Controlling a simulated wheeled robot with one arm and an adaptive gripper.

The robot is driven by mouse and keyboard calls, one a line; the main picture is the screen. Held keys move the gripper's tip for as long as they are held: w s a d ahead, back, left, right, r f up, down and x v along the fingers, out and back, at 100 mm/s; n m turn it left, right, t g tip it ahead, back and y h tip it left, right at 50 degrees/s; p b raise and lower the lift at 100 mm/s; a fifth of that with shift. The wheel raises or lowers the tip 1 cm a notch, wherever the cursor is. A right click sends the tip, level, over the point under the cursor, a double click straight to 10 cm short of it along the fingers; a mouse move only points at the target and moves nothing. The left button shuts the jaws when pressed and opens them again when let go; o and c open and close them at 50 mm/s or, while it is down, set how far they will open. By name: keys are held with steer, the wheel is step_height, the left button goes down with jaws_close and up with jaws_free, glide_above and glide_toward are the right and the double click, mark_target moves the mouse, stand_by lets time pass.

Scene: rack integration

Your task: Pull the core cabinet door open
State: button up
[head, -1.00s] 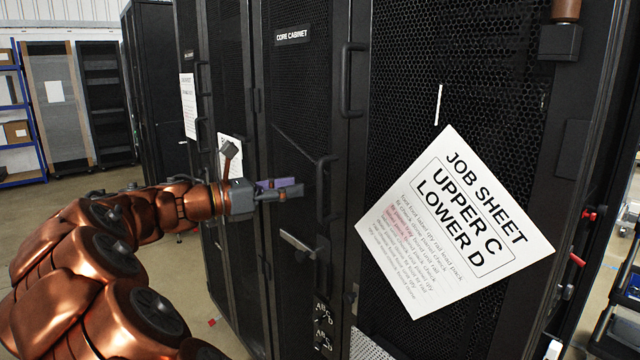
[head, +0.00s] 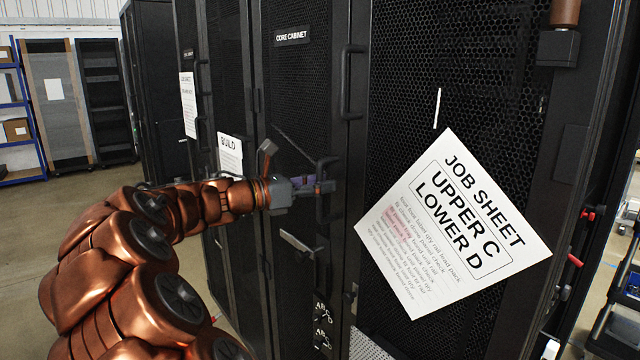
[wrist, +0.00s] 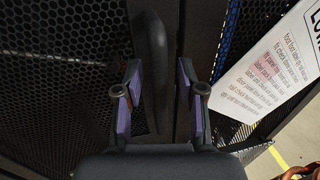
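The core cabinet door (head: 300,90) is a black mesh door with a "CORE CABINET" label (head: 292,36). It looks shut. A dark vertical handle (head: 322,168) stands on its right side, and the handle also shows in the wrist view (wrist: 153,65). My gripper (head: 322,187) is at this handle, reaching in from the left. In the wrist view my gripper's purple-padded fingers (wrist: 162,88) are spread, with the handle between them, closer to the left finger. A gap shows at the right finger. In the head view the fingers partly hide the handle.
Another dark handle (head: 348,82) is higher, on the right. A tilted job sheet (head: 455,225) hangs on the mesh panel to the right. A "BUILD" sheet (head: 230,152) is behind my wrist. Open floor (head: 60,215) lies to the left.

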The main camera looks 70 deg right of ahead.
jaws_close()
stand_by(0.5)
